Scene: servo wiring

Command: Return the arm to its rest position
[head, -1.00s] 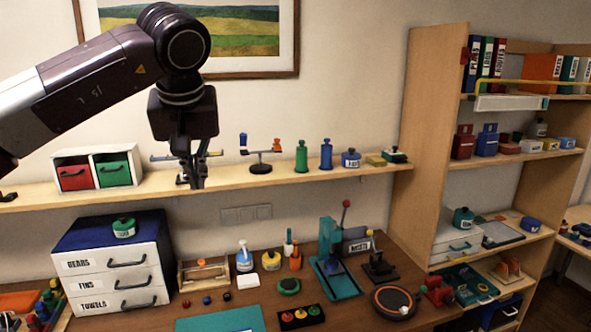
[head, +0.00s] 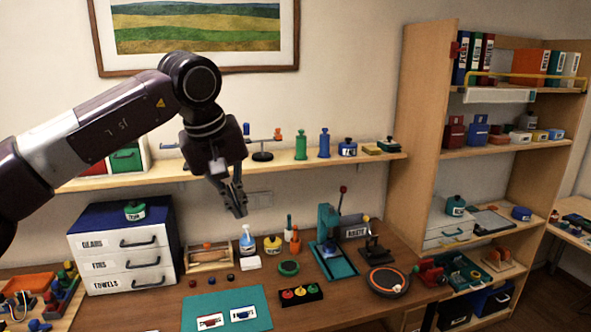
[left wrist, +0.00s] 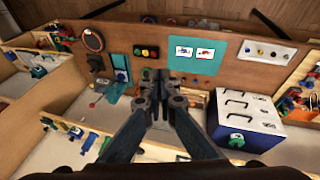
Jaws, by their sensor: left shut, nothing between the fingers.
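My left arm comes in from the left in the head view. Its gripper (head: 238,205) hangs pointing down in front of the wall shelf and above the back of the workbench. The fingers are together and hold nothing. In the left wrist view the gripper (left wrist: 165,78) also shows with nothing between its fingers, over the bench seen from above. My right gripper is in neither view.
The wall shelf (head: 285,165) lies close behind the gripper. A white drawer unit (head: 126,263) stands on the wooden bench at left. A spray bottle (head: 247,240) and a teal press (head: 331,245) stand below and to the right. A tall shelf unit (head: 424,110) stands at right.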

